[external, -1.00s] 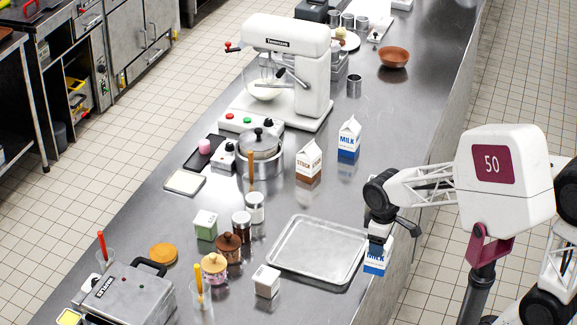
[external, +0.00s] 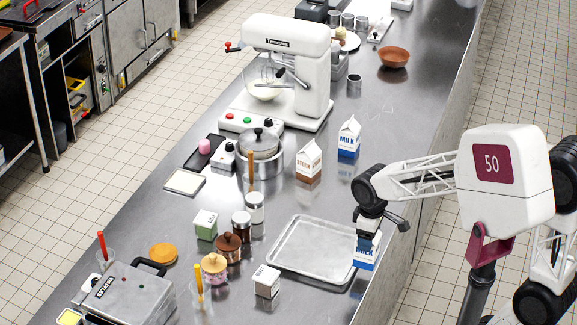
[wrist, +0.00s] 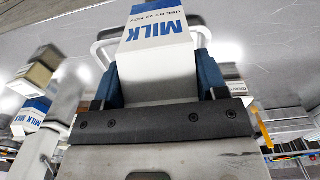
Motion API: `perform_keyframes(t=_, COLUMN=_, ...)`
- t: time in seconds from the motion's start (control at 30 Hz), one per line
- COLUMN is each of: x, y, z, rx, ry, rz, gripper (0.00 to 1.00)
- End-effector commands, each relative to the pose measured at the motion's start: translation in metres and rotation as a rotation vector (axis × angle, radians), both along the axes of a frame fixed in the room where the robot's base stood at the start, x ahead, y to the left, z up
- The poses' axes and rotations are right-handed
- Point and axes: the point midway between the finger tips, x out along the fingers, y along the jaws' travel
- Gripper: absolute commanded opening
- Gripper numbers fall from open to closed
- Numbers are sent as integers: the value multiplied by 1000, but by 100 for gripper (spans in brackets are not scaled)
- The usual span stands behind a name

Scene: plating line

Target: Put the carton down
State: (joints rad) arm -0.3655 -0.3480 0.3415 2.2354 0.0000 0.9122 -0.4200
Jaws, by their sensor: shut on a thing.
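My gripper (external: 368,238) is shut on a blue and white milk carton (external: 366,257). The held carton is at the right end of the metal tray (external: 290,250), near the counter's front edge, and hides part of the tray's rim. I cannot tell whether it touches anything below. In the wrist view the held carton (wrist: 158,55) sits between my two blue fingers (wrist: 160,85), its MILK label showing.
A second milk carton (external: 349,138) and a stock carton (external: 309,160) stand upright behind the tray. A small white box (external: 267,281) and several jars (external: 241,225) stand left of it. The tray's visible surface is empty.

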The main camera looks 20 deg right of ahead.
Motion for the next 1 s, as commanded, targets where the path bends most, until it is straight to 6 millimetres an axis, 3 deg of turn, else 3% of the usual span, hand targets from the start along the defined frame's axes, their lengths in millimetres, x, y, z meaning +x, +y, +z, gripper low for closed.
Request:
perform_keyframes(t=0.8, x=93, y=34, z=-9, rx=0, ry=0, rz=0, gripper=24)
perform_keyframes(t=1.0, x=109, y=40, z=-11, rx=0, ry=0, rz=0, gripper=24)
